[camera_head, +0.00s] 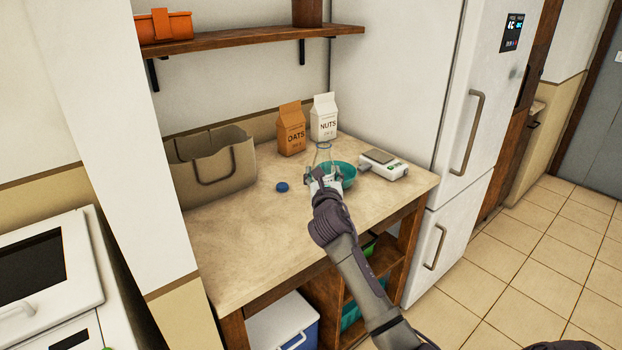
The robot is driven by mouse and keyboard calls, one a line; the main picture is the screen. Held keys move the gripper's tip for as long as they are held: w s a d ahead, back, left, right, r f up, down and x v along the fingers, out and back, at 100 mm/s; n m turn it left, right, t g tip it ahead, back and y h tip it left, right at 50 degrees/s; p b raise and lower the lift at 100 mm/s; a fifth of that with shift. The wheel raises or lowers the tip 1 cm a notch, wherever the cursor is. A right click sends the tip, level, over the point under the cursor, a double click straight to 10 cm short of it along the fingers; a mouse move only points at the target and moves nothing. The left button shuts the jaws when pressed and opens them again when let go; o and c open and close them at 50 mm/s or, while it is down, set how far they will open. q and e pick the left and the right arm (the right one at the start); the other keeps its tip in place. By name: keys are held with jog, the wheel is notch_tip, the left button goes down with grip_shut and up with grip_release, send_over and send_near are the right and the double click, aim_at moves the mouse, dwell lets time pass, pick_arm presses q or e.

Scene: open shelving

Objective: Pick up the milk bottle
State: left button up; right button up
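The milk bottle (324,154) is clear glass and stands upright on the wooden-framed counter, in front of the teal bowl. Its neck and upper part show; its lower part is mostly hidden behind my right gripper. My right gripper (323,178) is at the bottle, with its arm reaching in from the lower right. Its fingers seem to lie at the bottle's sides, but I cannot tell whether they are closed on it. My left gripper is not in view.
A teal bowl (348,173) and white scale (383,164) are close right of the bottle. A blue cap (282,187) lies left. OATS (291,130) and NUTS (324,118) cartons stand behind; a beige bag (211,165) is farther left. The counter's front left (240,250) is clear.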

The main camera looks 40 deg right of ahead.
jog(key=s+d+r, duration=0.4)
jog(key=d, duration=0.1)
jog(key=shift+s+d, duration=0.15)
jog(key=shift+s, duration=0.05)
jog(key=shift+r, duration=0.15)
dwell(1.6)
